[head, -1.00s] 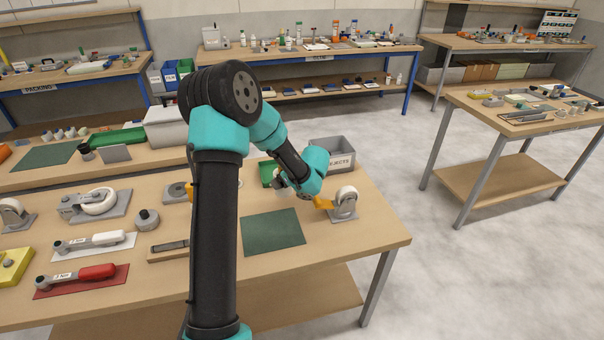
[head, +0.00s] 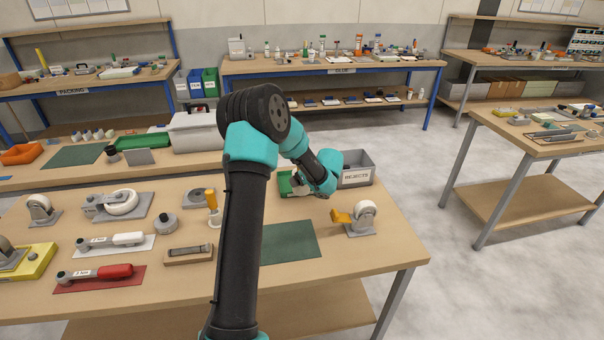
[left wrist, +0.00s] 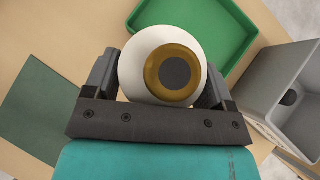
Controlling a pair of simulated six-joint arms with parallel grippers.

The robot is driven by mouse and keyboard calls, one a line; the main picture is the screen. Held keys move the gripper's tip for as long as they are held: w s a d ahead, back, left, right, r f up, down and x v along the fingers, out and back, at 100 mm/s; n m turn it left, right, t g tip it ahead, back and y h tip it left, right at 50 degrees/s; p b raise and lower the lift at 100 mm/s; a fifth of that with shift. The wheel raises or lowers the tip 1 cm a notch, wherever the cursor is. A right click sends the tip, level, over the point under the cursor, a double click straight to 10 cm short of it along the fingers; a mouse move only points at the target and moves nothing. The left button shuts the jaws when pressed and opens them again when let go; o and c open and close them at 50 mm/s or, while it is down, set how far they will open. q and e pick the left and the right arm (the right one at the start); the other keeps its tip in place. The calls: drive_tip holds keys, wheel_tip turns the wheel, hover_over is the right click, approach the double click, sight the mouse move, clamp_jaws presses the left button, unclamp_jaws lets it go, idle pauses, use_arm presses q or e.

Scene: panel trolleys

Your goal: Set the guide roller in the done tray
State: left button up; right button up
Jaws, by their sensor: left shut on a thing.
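The guide roller (left wrist: 135,62), a white round piece with a brass-coloured ring and dark centre, is held in my left gripper (left wrist: 160,75). The gripper is shut on it, a finger on each side. The green tray (left wrist: 239,28) shows beyond the roller in the left wrist view, empty where visible. In the head view the green tray (head: 285,184) is on the bench, partly hidden by my left gripper (head: 304,187), which is over or beside its right part. I cannot tell the exact height. The roller is mostly hidden there. My right gripper is not in view.
The grey rejects bin (head: 357,171) stands right behind the gripper. A caster wheel (head: 364,216) with an orange part is at the front right. A dark green mat (head: 290,242) lies clear in front. Several torque tools and wheels are on the left.

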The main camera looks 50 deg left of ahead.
use_arm(q)
drive_tip(key=w+a, duration=0.6)
drive_tip(key=a, duration=0.1)
drive_tip(key=shift+w+a+f, duration=0.2)
drive_tip(key=shift+w+f, duration=0.05)
drive_tip(key=shift+f, duration=0.15)
drive_tip(key=shift+w+a+f, duration=0.1)
drive_tip(key=shift+f, duration=0.8)
drive_tip(key=shift+w+a+f, duration=0.1)
drive_tip(key=shift+f, duration=0.8)
drive_tip(key=shift+f, duration=0.1)
drive_tip(key=o, duration=1.3)
drive_tip(key=shift+d, duration=0.1)
drive_tip(key=v, duration=1.2)
